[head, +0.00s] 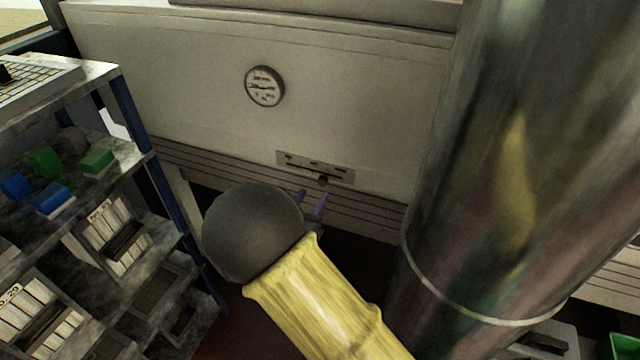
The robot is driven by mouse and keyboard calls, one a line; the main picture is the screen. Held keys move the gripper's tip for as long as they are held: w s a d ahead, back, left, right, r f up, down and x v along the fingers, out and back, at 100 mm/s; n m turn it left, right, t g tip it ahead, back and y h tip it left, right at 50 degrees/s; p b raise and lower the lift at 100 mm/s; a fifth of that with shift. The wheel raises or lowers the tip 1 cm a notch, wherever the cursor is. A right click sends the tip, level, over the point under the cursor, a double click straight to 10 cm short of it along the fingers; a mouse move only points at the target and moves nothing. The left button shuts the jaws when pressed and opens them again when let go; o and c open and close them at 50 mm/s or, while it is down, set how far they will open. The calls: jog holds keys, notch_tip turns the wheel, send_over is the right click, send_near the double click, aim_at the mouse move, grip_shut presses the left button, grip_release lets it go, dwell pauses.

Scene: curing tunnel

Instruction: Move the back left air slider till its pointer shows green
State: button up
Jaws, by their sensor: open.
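A pale slotted plate (299,161) is set low in the cream wall panel, in the middle of the head view. A small dark slider knob (323,179) sticks out at its lower edge, right of the plate's middle. No green pointer reading can be made out there. My gripper (311,201) shows as two purplish fingers, open, just below the knob in the picture. They look apart from it, but the depth is hard to judge. The rest of my gripper is hidden behind my dark round wrist and yellow-sleeved arm.
A round dial (264,86) hangs on the panel above the plate. A shelf rack (137,117) with blue and green blocks and boxes stands at left. A large shiny metal duct (510,170) fills the right. A green bin (624,346) shows at bottom right.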

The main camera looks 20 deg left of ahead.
aim_at(322, 183)
jog(key=w, duration=0.6)
jog(key=shift+d, duration=0.3)
jog(key=shift+s, duration=0.1)
grip_shut()
